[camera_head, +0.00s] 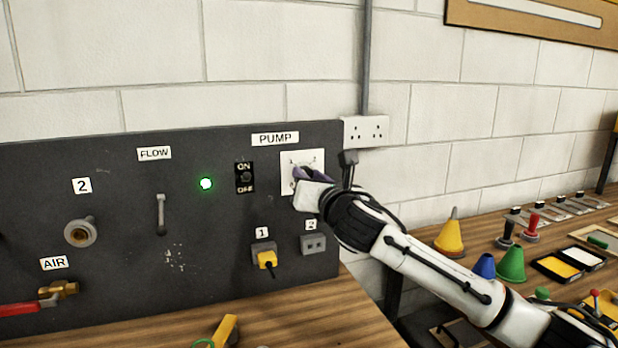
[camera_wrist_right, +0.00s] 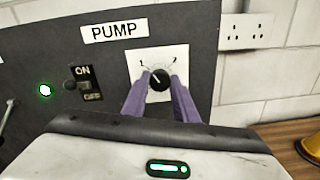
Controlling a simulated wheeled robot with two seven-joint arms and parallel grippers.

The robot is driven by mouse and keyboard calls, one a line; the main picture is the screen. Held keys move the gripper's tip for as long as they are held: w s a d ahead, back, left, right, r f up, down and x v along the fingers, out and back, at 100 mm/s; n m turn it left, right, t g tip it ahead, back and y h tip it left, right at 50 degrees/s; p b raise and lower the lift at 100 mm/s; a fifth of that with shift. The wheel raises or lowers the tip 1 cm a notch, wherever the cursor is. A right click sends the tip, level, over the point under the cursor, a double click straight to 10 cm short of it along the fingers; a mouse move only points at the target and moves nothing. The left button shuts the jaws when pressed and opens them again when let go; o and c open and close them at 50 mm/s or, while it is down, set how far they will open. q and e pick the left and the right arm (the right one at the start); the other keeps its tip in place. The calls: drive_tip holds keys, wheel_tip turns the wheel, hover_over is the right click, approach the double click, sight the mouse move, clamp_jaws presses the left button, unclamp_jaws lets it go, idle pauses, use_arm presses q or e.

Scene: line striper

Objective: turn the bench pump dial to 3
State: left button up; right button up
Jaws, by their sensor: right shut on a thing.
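The pump dial (camera_wrist_right: 159,79) is a black round knob on a white plate (camera_wrist_right: 140,60) under the PUMP label. In the right wrist view its pale pointer line leans to the upper left, towards the number 1; a 2 shows at the upper right. In the head view the plate (camera_head: 290,160) is partly covered by my right gripper (camera_head: 298,177), which hides the dial. My right gripper's purple fingers (camera_wrist_right: 159,92) are shut on the dial, one on each side. The number 3 cannot be made out. My left gripper is not in view.
Left of the dial are an ON/OFF switch (camera_head: 245,177), a lit green lamp (camera_head: 206,183) and a FLOW lever (camera_head: 161,214). Below is a yellow plug (camera_head: 266,259) in socket 1. Cones (camera_head: 450,235) and tools crowd the bench at right.

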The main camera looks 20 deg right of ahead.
drive_tip(key=shift+f+m+y, duration=0.15)
drive_tip(key=shift+m+y, duration=0.15)
drive_tip(key=shift+m, duration=7.8)
drive_tip(key=shift+f+m+y, duration=0.1)
drive_tip(key=shift+m+y, duration=0.2)
drive_tip(key=shift+m, duration=7.8)
drive_tip(key=o, duration=1.1)
drive_tip(key=shift+c, duration=0.2)
